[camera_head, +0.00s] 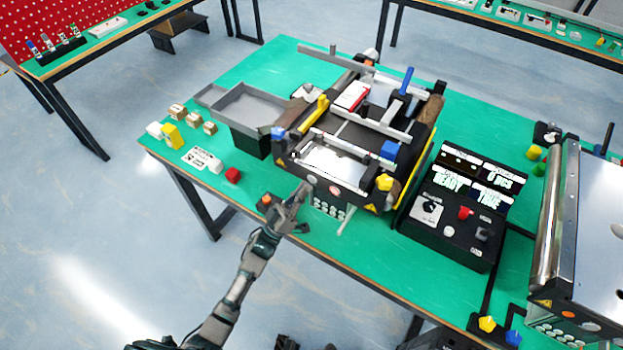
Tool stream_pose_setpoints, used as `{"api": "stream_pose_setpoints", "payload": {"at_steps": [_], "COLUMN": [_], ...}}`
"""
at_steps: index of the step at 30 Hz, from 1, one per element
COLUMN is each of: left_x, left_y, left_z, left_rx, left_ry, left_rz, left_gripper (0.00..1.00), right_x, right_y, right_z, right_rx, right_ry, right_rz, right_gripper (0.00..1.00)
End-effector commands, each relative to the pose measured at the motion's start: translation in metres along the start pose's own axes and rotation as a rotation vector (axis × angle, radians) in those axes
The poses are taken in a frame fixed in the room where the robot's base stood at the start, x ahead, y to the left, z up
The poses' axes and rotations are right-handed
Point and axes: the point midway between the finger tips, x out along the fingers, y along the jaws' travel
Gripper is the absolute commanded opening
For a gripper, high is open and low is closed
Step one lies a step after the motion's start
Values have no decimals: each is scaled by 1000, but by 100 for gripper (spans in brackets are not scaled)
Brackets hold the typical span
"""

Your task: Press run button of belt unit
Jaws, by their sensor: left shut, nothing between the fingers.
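The belt unit (345,135) is a black mini conveyor with rollers and yellow and blue knobs, in the middle of the green table. Its front panel carries a pale round button (311,180), a red round one (335,190) and several small white ones below. My left gripper (302,187) is shut and empty, its tips at the left part of this front panel, close to the pale button. I cannot tell whether they touch it. The gripper covers part of the panel. My right gripper is not in view.
A black control box (446,236) with lit displays, a red button and a knob stands right of the belt unit. A grey tray (247,106) sits at its left. Another conveyor (590,240) stands at the right.

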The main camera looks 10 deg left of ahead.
Motion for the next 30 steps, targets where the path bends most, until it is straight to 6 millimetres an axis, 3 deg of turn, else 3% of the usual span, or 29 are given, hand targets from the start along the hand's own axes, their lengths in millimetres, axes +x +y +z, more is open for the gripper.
{"api": "stream_pose_setpoints", "payload": {"at_steps": [30], "left_x": [6], "left_y": [-3], "left_z": [3], "left_rx": [0], "left_ry": [0], "left_rz": [0], "left_gripper": [0], "right_x": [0], "right_y": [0], "right_z": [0], "right_rx": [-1], "right_ry": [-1], "right_rz": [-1], "right_gripper": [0]}}
